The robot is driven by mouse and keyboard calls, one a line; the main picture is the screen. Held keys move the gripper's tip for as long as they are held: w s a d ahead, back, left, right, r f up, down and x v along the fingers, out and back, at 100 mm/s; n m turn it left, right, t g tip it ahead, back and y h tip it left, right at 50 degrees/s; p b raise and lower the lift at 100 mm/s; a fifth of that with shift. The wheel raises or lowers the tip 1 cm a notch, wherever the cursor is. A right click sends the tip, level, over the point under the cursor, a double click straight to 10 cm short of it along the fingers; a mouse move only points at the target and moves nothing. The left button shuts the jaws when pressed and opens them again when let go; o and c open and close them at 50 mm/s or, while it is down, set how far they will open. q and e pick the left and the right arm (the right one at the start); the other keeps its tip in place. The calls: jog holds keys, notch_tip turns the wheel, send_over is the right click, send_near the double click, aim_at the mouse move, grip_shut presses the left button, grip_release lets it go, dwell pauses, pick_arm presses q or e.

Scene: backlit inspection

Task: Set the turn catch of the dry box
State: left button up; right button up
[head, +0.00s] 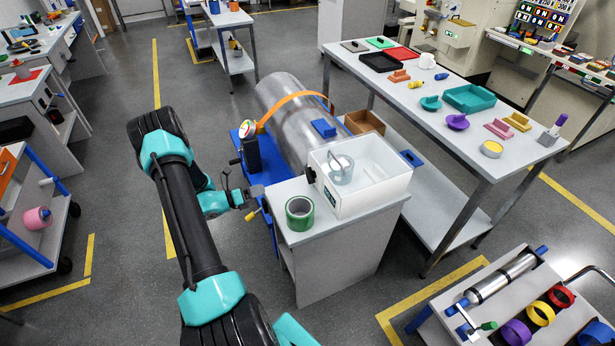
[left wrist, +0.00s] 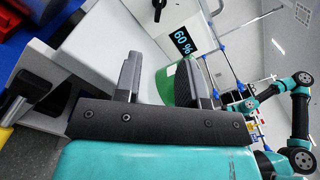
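The dry box (head: 374,199) is a white box with a clear top on a small grey cabinet. A small dark round knob (head: 310,175), seemingly the turn catch, sits at its left end. In the left wrist view the box's white side (left wrist: 120,38) and a "60 %" display (left wrist: 183,41) show; a small black part (left wrist: 158,9) at the top may be the catch. My left gripper (head: 263,190) is left of the box, apart from the knob. Its fingers (left wrist: 160,82) are spread with nothing between them. A distant teal arm, likely my right, has a tiny gripper (left wrist: 232,98), state unclear.
A green tape roll (head: 299,213) stands on the cabinet's front left corner, behind the fingers in the wrist view. A yellow-handled part (head: 253,214) is close below my left gripper. A large metal cylinder (head: 292,112) lies behind. A long table (head: 450,130) stands right.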

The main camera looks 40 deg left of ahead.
aim_at(310, 176)
pick_arm(q)
jog(key=x, duration=1.7)
jog(key=shift+w+d, duration=0.1)
jog(key=shift+w, duration=0.1)
grip_shut()
